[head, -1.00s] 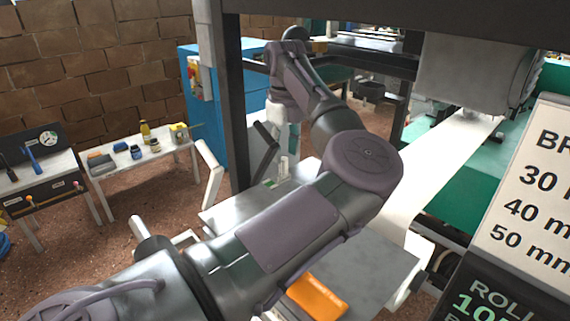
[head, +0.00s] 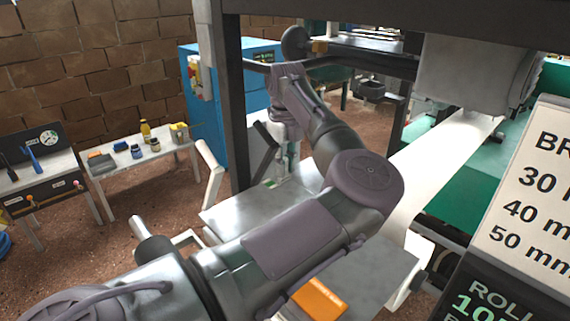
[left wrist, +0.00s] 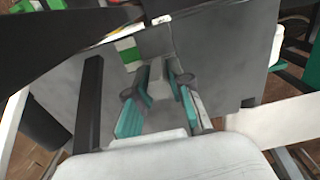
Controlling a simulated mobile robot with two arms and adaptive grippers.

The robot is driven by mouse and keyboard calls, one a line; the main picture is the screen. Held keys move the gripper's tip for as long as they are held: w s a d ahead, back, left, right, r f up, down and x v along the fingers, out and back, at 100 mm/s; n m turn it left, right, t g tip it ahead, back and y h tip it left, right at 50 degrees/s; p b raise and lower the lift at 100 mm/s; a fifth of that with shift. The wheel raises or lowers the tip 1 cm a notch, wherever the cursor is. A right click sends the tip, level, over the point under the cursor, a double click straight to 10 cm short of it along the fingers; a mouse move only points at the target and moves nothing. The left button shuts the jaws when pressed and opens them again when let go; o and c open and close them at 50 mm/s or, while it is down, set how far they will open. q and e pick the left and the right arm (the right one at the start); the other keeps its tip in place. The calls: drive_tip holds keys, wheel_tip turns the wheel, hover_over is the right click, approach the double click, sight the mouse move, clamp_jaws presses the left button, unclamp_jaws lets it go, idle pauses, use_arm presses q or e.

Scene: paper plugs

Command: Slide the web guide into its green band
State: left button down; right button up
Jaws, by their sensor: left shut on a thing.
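My left gripper (left wrist: 158,76) is shut on a small pale grey piece (left wrist: 157,88), which appears to be the web guide. Its teal-padded fingers stand on either side of the piece, low over a grey metal plate (left wrist: 225,60). A green band (left wrist: 130,56) with white beside it lies on the plate, just beyond and to the left of the fingertips. The held piece looks apart from the band. In the head view the green band (head: 271,183) shows as a small patch beside my left gripper (head: 282,168). My right gripper is not in view.
A white paper web (head: 440,160) runs along the right of the plate. An orange block (head: 318,298) lies at the plate's near end. A dark upright post (head: 228,100) stands close left of my forearm. A sign (head: 535,190) fills the right side.

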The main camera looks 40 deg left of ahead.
use_arm(q)
drive_tip(key=shift+a, duration=0.9)
drive_tip(key=c, duration=1.1)
unclamp_jaws()
drive_tip(key=shift+d, duration=0.1)
drive_tip(key=shift+o, duration=0.2)
drive_tip(key=shift+r, duration=0.1)
wheel_tip(320, 180, up, 7)
drive_tip(key=shift+r, duration=0.2)
